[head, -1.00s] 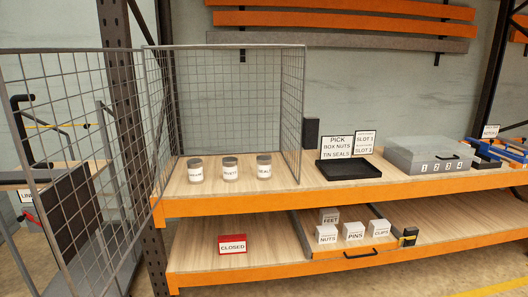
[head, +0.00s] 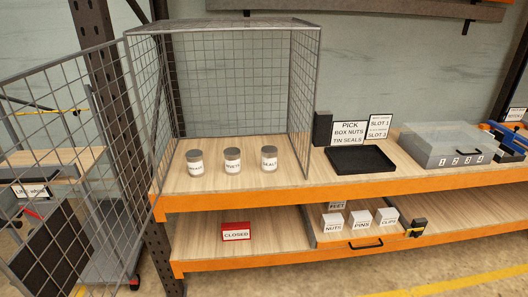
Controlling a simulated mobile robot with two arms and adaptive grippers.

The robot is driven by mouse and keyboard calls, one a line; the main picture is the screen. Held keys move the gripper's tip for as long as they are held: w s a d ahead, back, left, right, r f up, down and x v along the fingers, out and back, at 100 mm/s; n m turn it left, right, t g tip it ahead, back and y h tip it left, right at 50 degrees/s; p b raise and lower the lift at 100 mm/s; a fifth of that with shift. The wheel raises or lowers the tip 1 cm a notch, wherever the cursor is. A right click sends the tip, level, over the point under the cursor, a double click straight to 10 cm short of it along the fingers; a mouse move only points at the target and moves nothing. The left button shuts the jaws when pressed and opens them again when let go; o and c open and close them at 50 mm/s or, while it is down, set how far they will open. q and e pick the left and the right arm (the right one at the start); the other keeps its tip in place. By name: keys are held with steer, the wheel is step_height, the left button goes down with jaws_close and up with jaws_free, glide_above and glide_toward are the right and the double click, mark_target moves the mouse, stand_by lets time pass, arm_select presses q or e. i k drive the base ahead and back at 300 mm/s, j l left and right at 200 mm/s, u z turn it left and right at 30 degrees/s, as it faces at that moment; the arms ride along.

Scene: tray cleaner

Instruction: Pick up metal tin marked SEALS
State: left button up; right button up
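Three small tins with grey lids stand in a row on the upper shelf inside a wire cage. The right tin (head: 269,158) has a white label that reads SEALS. The middle tin (head: 232,160) has a label that looks like RIVETS, though it is small. The label of the left tin (head: 195,163) is too small to read surely. The cage's mesh door (head: 75,165) is swung open to the left, and the cage front is open. Neither of my grippers shows in the head view.
A black tray (head: 360,160) and a sign (head: 349,133) reading PICK BOX NUTS TIN SEALS stand right of the cage. A grey case (head: 447,146) is further right. Below are a red CLOSED box (head: 236,231) and several small white boxes. The cage's right mesh wall (head: 303,100) borders the SEALS tin's side.

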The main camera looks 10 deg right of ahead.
mark_target(269, 153)
steer(key=i+l+u, duration=0.1)
steer(key=l, duration=0.25)
steer(key=i+l+u, duration=0.1)
steer(key=l, duration=0.3)
steer(key=i+l, duration=0.25)
steer(key=l, duration=0.15)
steer(key=i+l+u, duration=0.15)
steer(key=l, duration=0.2)
